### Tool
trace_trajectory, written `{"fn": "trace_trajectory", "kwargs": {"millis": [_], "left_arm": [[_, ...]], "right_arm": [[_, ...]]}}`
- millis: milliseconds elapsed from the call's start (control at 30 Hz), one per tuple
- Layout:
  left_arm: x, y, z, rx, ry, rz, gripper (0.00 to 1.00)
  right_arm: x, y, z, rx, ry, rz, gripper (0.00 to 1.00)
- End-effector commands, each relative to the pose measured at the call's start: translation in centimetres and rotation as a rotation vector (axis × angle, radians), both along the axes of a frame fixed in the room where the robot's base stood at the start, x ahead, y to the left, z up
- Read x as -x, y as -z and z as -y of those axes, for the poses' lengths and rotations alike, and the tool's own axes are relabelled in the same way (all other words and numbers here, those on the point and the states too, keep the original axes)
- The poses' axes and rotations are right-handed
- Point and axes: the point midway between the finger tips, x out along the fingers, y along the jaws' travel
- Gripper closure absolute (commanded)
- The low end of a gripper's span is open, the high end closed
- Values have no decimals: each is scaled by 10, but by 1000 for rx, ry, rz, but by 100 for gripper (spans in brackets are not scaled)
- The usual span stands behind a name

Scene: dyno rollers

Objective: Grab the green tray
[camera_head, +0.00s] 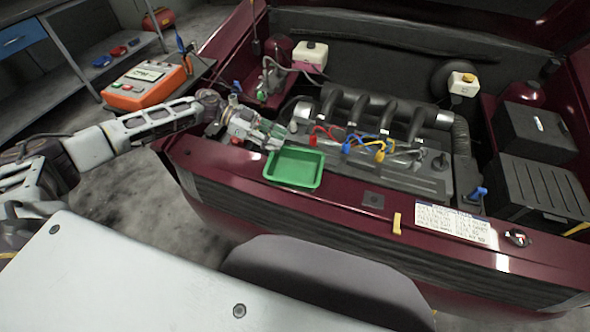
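The green tray (295,168) is a shallow rectangular tray with a raised rim, at the front edge of the dark red car's engine bay. My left gripper (275,140) is at the tray's far left corner, its fingers close to the rim. Whether the fingers touch or grip the rim is too small to tell. My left arm reaches in from the left. My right gripper is not in view.
The engine (385,150) lies behind the tray, with red, blue and yellow clips and cables on it. A paper label (455,224) and a yellow piece (397,223) are on the car's front panel. An orange tester (146,84) stands at the left.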

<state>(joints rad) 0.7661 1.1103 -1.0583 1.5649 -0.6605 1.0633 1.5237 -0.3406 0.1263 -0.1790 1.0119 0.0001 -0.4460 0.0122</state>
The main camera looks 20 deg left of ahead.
Motion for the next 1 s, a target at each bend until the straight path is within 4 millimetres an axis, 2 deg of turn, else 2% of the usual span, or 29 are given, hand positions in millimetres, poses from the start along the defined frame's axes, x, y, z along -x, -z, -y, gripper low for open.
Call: {"fn": "trace_trajectory", "kwargs": {"millis": [200, 367, 733, 1000], "left_arm": [[-1, 9, 21, 1, 0, 1, 62], [-2, 11, 25, -1, 0, 0, 62], [-2, 12, 28, 0, 0, 0, 62], [-3, 20, 50, 2, 1, 0, 62]], "right_arm": [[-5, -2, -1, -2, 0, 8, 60], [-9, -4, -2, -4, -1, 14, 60], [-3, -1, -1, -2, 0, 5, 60], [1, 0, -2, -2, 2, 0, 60]]}}
